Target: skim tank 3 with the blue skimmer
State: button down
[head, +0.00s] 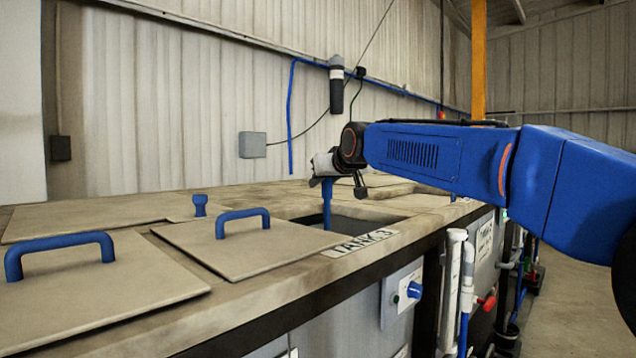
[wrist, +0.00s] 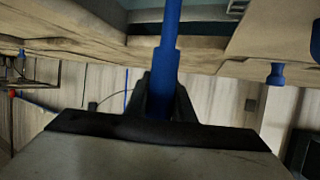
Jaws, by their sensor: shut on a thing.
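My gripper (head: 324,176) is shut on the blue skimmer (head: 327,208), whose handle hangs down over the opening of tank 3 (head: 358,222). The skimmer's lower end is hidden below the rim in the head view. In the wrist view the blue skimmer handle (wrist: 170,55) runs from between the dark fingers of my gripper (wrist: 163,100) toward the tank opening (wrist: 195,28). The label "TANK 3" (head: 360,242) lies on the front edge of the opening. A lid with a blue handle (head: 236,250) lies on the bench top to the left of the opening.
Another lid with a blue handle (head: 90,298) lies at the front left. A small blue knob (head: 200,205) stands behind the lids. A dark cylinder (head: 337,88) hangs on the wall behind. White pipes (head: 452,285) and a blue knob panel (head: 403,292) are on the bench front.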

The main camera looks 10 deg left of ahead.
aim_at(326, 186)
jog(key=shift+w+d, duration=3.45)
jog(key=shift+w, duration=0.9)
jog(key=shift+s+a+r, duration=0.1)
jog(key=shift+s+a, duration=0.6)
jog(key=shift+s, duration=1.95)
jog(key=shift+s+a+f, duration=0.1)
jog(key=shift+s+a, duration=0.55)
jog(key=shift+s, duration=1.95)
jog(key=shift+s+a+r, duration=0.1)
jog(key=shift+s+a, duration=0.6)
jog(key=shift+s, duration=1.95)
notch_tip(326, 186, up, 15)
